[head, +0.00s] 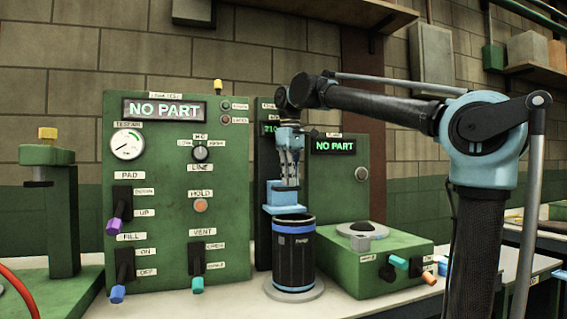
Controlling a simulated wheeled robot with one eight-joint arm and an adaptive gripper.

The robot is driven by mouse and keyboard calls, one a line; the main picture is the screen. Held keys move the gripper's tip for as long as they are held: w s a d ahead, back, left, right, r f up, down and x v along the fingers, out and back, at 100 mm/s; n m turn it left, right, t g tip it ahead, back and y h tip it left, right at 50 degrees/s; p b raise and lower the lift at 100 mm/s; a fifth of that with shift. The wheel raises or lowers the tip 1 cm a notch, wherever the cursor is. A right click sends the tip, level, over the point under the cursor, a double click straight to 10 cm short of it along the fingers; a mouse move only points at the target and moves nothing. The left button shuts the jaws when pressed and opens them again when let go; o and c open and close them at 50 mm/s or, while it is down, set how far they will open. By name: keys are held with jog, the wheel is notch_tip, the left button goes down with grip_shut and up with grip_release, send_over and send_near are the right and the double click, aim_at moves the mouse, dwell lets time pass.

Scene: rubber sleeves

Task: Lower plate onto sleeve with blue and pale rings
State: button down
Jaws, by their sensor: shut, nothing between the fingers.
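A black sleeve (294,262) stands upright on a round grey base. It has a blue ring near its top and a pale band just beneath it. A light blue plate (283,210) with a block on top sits right over the sleeve's top, in front of a dark green column. Whether plate and sleeve touch, I cannot tell. My gripper (289,182) points down, shut and empty, at the plate's blue block. Its fingertips look close to or against the block; the exact contact is hard to see.
A green panel (160,240) with a gauge, several switches and a "NO PART" display stands to the left. A low green box (375,280) with a round seat and coloured knobs is on the right. A green press stand (60,215) is at the far left.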

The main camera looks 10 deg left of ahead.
notch_tip(320, 180, up, 8)
jog(key=shift+f, duration=0.15)
dwell(0.8)
dwell(0.4)
